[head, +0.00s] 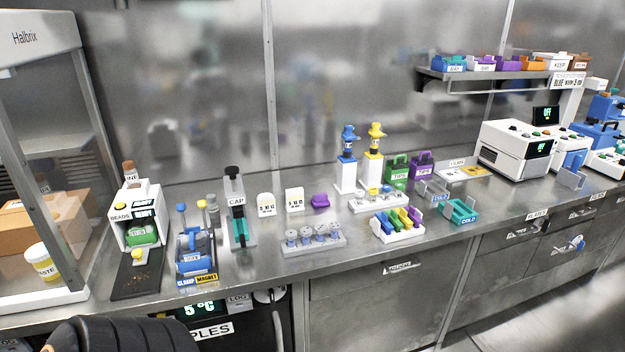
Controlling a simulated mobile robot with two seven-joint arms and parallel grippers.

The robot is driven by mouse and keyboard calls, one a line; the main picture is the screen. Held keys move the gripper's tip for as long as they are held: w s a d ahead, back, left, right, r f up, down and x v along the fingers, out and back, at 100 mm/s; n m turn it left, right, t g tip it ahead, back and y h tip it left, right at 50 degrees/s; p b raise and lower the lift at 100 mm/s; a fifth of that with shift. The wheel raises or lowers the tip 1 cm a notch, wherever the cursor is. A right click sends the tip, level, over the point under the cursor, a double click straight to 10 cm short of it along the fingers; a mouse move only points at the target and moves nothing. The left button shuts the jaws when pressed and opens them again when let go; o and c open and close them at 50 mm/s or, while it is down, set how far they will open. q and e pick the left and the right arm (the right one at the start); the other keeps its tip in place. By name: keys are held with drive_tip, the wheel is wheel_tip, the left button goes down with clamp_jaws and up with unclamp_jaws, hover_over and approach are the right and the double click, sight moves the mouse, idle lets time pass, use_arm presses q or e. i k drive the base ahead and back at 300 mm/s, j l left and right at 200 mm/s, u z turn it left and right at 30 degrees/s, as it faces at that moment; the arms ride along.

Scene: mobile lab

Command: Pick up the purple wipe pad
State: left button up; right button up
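A small purple pad (320,201) lies on the steel bench in the middle of the head view, just right of two white labelled blocks. It looks like a low block with a raised grip on top. Nothing covers it and nothing touches it that I can see. Neither of my grippers shows in this view.
A tall capping stand (237,210) stands further left. The bench behind the pad is clear.

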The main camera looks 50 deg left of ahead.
sight(319, 201)
drive_tip(key=i+u, duration=0.25)
drive_tip(key=u, duration=0.25)
drive_tip(key=i+l+u, duration=0.15)
drive_tip(key=u, duration=0.3)
drive_tip(key=i+l+u, duration=0.2)
drive_tip(key=u, duration=0.3)
drive_tip(key=i+l+u, duration=0.2)
drive_tip(key=u, duration=0.25)
drive_tip(key=i+l+u, duration=0.1)
drive_tip(key=l+u, duration=0.25)
drive_tip(key=u, duration=0.15)
